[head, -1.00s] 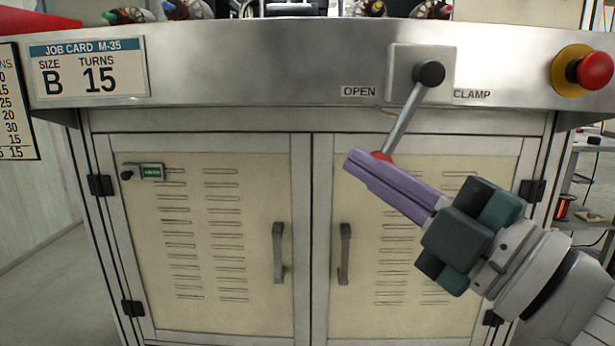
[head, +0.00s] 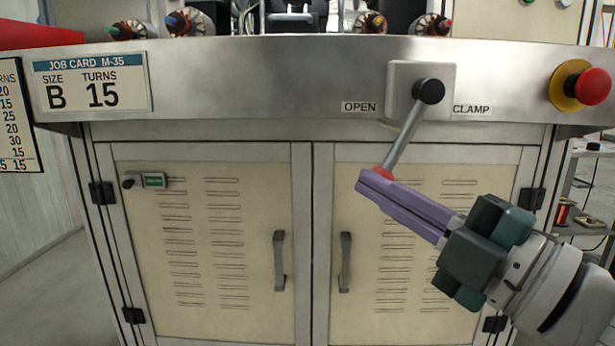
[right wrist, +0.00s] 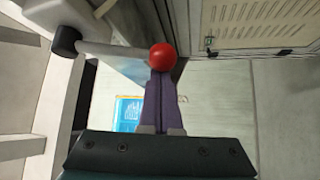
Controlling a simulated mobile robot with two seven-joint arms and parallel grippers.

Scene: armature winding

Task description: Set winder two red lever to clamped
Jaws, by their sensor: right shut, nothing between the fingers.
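The winder's lever is a grey rod (head: 404,137) on a black pivot (head: 428,91), fixed to a plate on the steel front panel. It slants down and to the left, toward the OPEN label side, away from CLAMP. Its red knob (head: 384,173) is partly hidden behind my right gripper (head: 363,181). That gripper's purple fingers are shut and empty, beside the knob. In the right wrist view the red knob (right wrist: 163,57) sits right at the tips of the shut fingers (right wrist: 161,80); I cannot tell whether they touch. My left gripper is not in view.
The OPEN label (head: 359,107) and CLAMP label (head: 471,110) flank the lever plate. A red emergency button (head: 592,86) is to the right on the panel. Cabinet doors with handles (head: 345,262) lie below. Several wound parts stand along the top edge.

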